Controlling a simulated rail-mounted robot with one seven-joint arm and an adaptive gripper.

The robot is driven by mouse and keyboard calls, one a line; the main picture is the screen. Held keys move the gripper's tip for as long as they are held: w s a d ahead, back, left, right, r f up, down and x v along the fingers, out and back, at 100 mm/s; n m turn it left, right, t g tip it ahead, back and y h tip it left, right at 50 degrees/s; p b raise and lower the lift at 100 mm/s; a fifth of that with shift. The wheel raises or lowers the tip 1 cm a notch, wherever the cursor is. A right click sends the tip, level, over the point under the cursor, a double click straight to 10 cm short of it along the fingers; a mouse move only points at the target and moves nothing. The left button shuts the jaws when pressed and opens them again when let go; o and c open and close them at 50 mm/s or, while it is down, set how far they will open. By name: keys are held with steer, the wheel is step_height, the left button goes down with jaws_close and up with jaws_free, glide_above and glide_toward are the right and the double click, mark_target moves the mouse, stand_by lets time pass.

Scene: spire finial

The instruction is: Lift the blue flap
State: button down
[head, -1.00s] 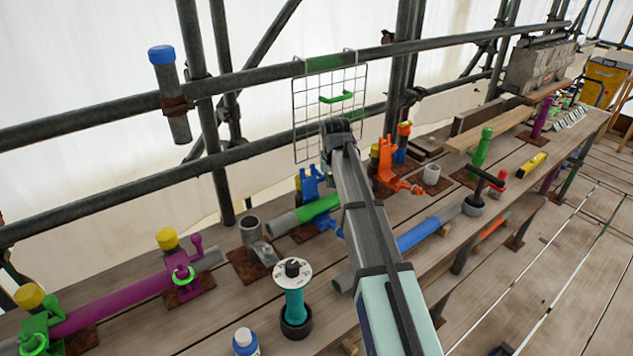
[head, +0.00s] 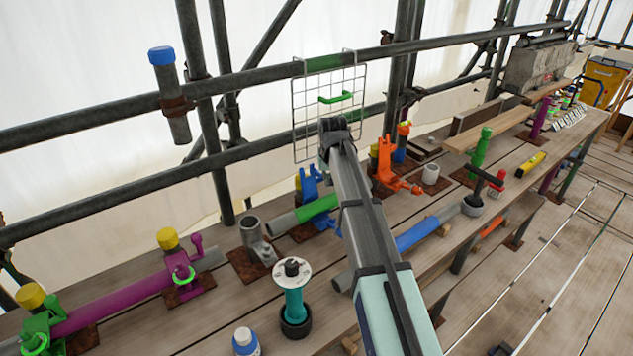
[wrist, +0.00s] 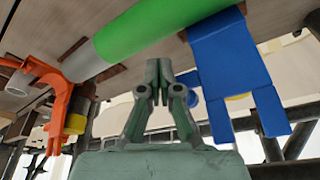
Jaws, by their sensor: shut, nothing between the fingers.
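The blue flap (head: 310,184) stands up from a blue clamp beside the green-sleeved pipe, just left of my arm in the head view. In the wrist view the blue flap (wrist: 230,65) is a broad plate with a forked end, right of my fingers. My gripper (wrist: 158,65) is shut and empty, its fingertips close together. A gap shows between most of the fingers and the flap; whether a finger touches its edge lower down I cannot tell. In the head view my own arm hides the fingers.
The green-sleeved pipe (head: 318,207) lies beside the flap and crosses beyond my fingertips in the wrist view (wrist: 150,25). An orange clamp (head: 388,165) stands to the right. A wire grid with a green handle (head: 336,98) hangs behind my wrist. A teal spool (head: 294,300) stands in front.

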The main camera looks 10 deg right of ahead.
steer(key=shift+w+a+r, duration=0.2)
steer(key=shift+w+r, duration=0.1)
steer(key=shift+w, duration=0.2)
steer(key=shift+w+a+r, duration=0.2)
steer(key=shift+w+r, duration=0.05)
steer(key=shift+w, duration=0.2)
steer(key=shift+w+a+r, duration=0.1)
steer(key=shift+w+a, duration=0.05)
steer(key=shift+w, duration=0.2)
steer(key=shift+w+a, duration=0.15)
steer(key=shift+w, duration=0.15)
steer(key=shift+w+a, duration=0.1)
steer(key=shift+s+d+r, duration=0.15)
steer(key=shift+s+d, duration=0.1)
steer(key=shift+s, duration=0.15)
steer(key=shift+s+d+r+p, duration=0.1)
steer(key=shift+s+d+p, duration=0.1)
steer(key=shift+p, duration=0.15)
steer(key=shift+s, duration=0.1)
steer(key=shift+d, duration=0.1)
steer(key=shift+s+d+r+p, duration=0.15)
steer(key=shift+s+r+p, duration=0.05)
steer(key=shift+s+p, duration=0.15)
stand_by(0.3)
